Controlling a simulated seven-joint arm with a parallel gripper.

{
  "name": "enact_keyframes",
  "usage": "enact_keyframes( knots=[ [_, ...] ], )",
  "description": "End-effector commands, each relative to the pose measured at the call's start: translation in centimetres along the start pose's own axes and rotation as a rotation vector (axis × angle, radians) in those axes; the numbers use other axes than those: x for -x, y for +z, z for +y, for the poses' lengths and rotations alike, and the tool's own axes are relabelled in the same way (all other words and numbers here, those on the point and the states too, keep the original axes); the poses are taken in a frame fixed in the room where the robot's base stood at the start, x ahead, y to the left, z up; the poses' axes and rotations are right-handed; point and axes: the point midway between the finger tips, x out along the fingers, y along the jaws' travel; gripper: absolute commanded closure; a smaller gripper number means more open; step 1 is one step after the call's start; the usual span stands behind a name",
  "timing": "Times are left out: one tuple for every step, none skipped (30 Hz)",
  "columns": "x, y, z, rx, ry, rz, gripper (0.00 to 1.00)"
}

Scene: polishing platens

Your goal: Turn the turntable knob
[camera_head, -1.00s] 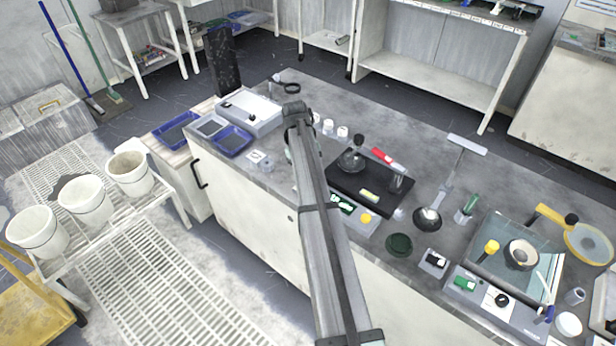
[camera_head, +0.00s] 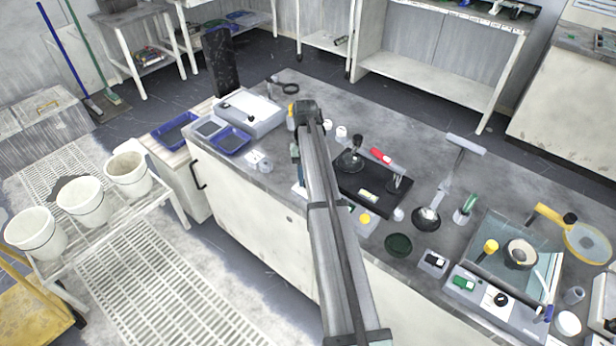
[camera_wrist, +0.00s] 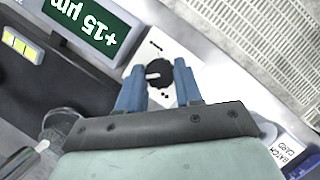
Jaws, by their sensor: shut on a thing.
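A round black knob with a white pointer mark (camera_wrist: 156,74) sits on a white dial plate in the wrist view, between the two blue fingers of my gripper (camera_wrist: 158,84). The fingers are shut on the knob, one on each side. In the head view my arm hides the knob, the display and the fingertips. The dark turntable unit (camera_head: 372,205), with a round glass-like part and a red-handled piece on it, shows to the right of my arm.
Small white cups (camera_head: 341,131) stand behind the arm. A blue tray (camera_head: 231,141) is at the bench's left. A black bowl (camera_head: 426,218), a dark green disc (camera_head: 398,244) and another knobbed unit (camera_head: 497,300) lie to the right. A batch card (camera_wrist: 287,150) is at lower right in the wrist view.

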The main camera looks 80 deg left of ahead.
Motion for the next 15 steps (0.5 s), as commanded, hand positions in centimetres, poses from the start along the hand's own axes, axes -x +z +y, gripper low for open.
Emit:
enact_keyframes(
  knots=[
    [-0.09,0.03,0.01,0.000,0.000,0.000,0.96],
    [-0.09,0.04,0.00,0.000,0.000,0.000,0.96],
    [-0.09,0.04,0.01,0.000,0.000,0.000,0.96],
    [-0.09,0.04,0.01,0.000,0.000,0.000,0.96],
    [-0.09,0.04,0.01,0.000,0.000,0.000,0.96],
    [-0.09,0.04,0.01,0.001,0.000,0.000,0.96],
    [-0.10,0.03,0.00,0.001,0.000,0.000,0.63],
    [-0.09,0.03,0.00,0.001,0.000,0.000,0.60],
    [-0.09,0.03,0.01,0.001,0.000,0.000,0.57],
    [-0.08,0.03,0.01,0.001,0.000,0.000,0.54],
    [-0.08,0.03,0.01,0.001,0.000,0.000,0.51],
    [-0.06,0.03,0.01,0.001,0.000,0.000,0.47],
    [-0.06,0.02,0.01,0.001,0.000,0.000,0.44],
    [-0.05,0.02,0.00,0.001,0.000,0.000,0.41],
    [-0.05,0.02,0.00,0.001,0.000,0.000,0.40]
  ],
)
